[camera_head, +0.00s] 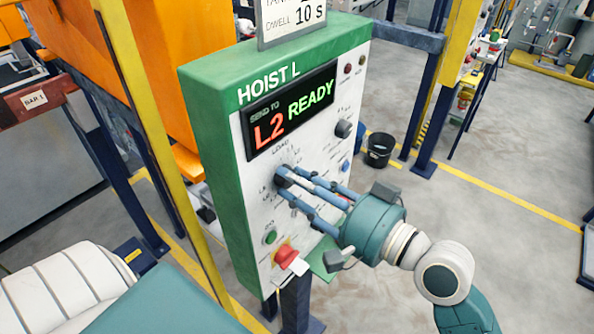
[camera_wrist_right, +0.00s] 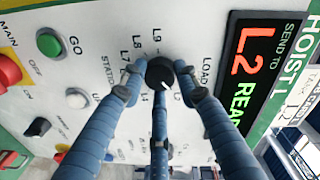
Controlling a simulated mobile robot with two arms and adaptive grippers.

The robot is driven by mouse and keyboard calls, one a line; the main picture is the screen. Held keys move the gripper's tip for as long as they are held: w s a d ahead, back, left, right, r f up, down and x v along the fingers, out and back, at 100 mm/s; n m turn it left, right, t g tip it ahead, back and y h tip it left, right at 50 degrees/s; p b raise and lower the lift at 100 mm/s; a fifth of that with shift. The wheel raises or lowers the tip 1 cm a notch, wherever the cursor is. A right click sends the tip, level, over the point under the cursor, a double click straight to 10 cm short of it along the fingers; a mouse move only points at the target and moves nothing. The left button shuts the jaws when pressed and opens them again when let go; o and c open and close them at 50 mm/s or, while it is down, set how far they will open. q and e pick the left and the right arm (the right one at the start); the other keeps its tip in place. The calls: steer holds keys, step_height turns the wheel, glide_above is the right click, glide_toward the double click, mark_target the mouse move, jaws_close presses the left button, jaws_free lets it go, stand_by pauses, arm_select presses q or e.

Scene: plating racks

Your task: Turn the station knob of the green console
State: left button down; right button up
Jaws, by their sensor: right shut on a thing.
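The green console (camera_head: 207,130) stands upright in the middle of the head view, with a white face marked HOIST L. Its display (camera_head: 290,110) reads "SEND TO L2 READY". The station knob (camera_wrist_right: 160,72) is black and round, with labels such as LOAD, L7, L8 and L9 around it. My right gripper (camera_head: 283,181) has its blue fingers closed around this knob; it also shows in the right wrist view (camera_wrist_right: 160,85). The fingers partly hide the knob and its lower labels. My left gripper is not in view.
A green GO button (camera_head: 270,237) and a red main switch (camera_head: 285,255) sit below the knob. Another black knob (camera_head: 344,128) is at upper right. A yellow post (camera_head: 150,120) stands close left. A black bucket (camera_head: 379,150) stands on the floor behind, with open floor to the right.

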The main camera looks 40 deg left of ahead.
steer(key=shift+m+p, duration=0.45)
steer(key=shift+m, duration=0.15)
steer(key=o, duration=1.2)
steer(key=shift+c, duration=0.2)
steer(key=shift+d, duration=0.1)
steer(key=s+d, duration=0.1)
steer(key=d, duration=1)
steer(key=shift+d+r, duration=0.3)
steer(key=shift+d, duration=0.05)
steer(key=shift+s, duration=0.1)
